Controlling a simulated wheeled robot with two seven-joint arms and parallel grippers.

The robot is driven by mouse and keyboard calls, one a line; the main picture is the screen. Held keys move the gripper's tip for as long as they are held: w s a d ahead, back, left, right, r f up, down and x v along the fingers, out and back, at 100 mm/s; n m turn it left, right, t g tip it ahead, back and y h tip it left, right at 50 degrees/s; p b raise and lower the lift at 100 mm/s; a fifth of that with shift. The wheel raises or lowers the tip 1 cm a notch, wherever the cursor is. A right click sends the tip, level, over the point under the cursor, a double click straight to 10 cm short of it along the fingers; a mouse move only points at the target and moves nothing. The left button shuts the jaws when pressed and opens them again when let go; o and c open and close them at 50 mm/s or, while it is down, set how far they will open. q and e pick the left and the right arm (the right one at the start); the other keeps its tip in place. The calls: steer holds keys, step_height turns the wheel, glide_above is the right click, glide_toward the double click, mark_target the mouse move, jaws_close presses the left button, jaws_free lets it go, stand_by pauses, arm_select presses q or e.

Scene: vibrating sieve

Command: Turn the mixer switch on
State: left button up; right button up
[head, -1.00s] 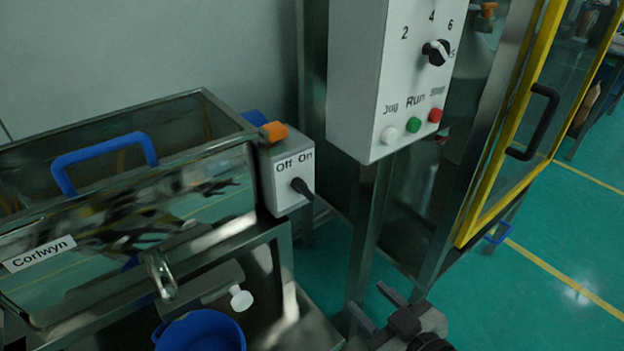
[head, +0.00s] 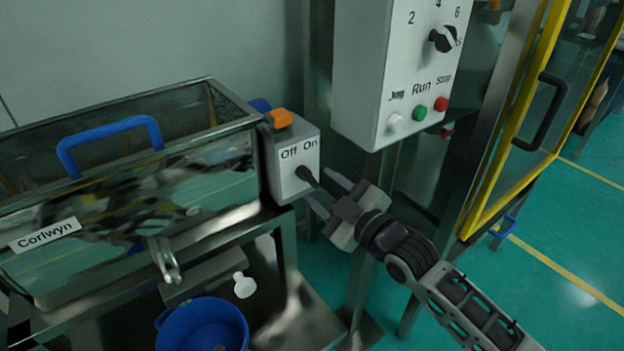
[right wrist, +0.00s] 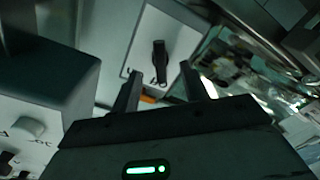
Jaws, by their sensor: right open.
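The mixer switch is a black lever knob (head: 307,176) on the front of a light grey switch box (head: 284,182), below the printed words Off and On. In the head view its handle points down and to the right. My right gripper (head: 318,184) is open, with its two fingers reaching toward the knob from the lower right. In the right wrist view the knob (right wrist: 158,60) shows just ahead of and between the two open fingertips (right wrist: 161,76). I cannot tell if either finger touches it. My left gripper is not in view.
The metal mixer tank labelled Corlwyn (head: 45,235) stands left of the switch box, with a blue handle and a blue bucket (head: 203,325) below. A control panel (head: 365,95) hangs above right of my gripper. A yellow-framed door (head: 478,205) stands further right.

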mark_target(312, 180)
steer(key=shift+x, duration=2.1)
jaws_close()
